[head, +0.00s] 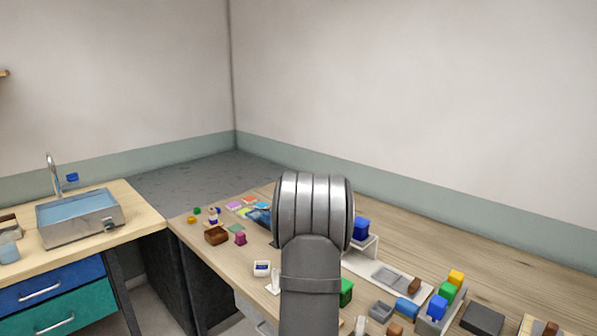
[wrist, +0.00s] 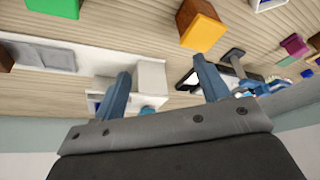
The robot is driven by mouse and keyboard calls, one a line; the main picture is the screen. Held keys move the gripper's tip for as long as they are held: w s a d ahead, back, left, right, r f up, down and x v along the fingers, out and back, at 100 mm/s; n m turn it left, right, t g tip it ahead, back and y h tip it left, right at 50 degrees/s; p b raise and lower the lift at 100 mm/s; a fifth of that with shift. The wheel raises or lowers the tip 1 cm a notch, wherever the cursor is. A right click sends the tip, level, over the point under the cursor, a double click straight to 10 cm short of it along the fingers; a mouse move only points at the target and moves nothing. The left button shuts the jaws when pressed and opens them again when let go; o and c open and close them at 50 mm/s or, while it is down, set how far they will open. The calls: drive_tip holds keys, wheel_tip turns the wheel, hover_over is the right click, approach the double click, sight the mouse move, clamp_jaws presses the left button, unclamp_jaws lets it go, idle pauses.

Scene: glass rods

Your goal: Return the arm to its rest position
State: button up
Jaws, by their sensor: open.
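My arm (head: 312,270) rises in the middle of the head view and covers part of the workbench. My gripper is hidden behind it there. In the wrist view my gripper (wrist: 161,68) shows as two blue fingers, spread wide apart. Nothing is held between them. Behind the gap, a white and grey block-like thing (wrist: 150,78) is in view, apart from the fingers as far as I can tell. No glass rod can be made out clearly in either view.
The wooden workbench (head: 480,248) carries several small boxes and blocks, among them a blue block (head: 361,229) and a green box (head: 346,291). A sink (head: 80,217) stands on the left counter. The wrist view shows an orange-topped box (wrist: 202,30). The air above the bench looks clear.

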drive_tip(key=s+d+m+g+h, duration=0.1)
drive_tip(key=s+d+m, duration=0.3)
drive_tip(key=d, duration=1.1)
drive_tip(key=s+d+m+h, duration=0.25)
drive_tip(key=s+d, duration=0.25)
drive_tip(key=d, duration=1.1)
drive_tip(key=shift+m+y, duration=0.35)
drive_tip(key=shift+y, duration=0.1)
drive_tip(key=shift+w+a+f, duration=0.35)
drive_tip(key=shift+w+a, duration=0.15)
drive_tip(key=shift+w, duration=0.15)
drive_tip(key=shift+w+a+f, duration=0.3)
drive_tip(key=shift+w+a, duration=0.25)
drive_tip(key=shift+w, duration=0.15)
drive_tip(key=shift+w+a+f, duration=0.35)
drive_tip(key=shift+w+a, duration=0.15)
drive_tip(key=shift+w, duration=0.15)
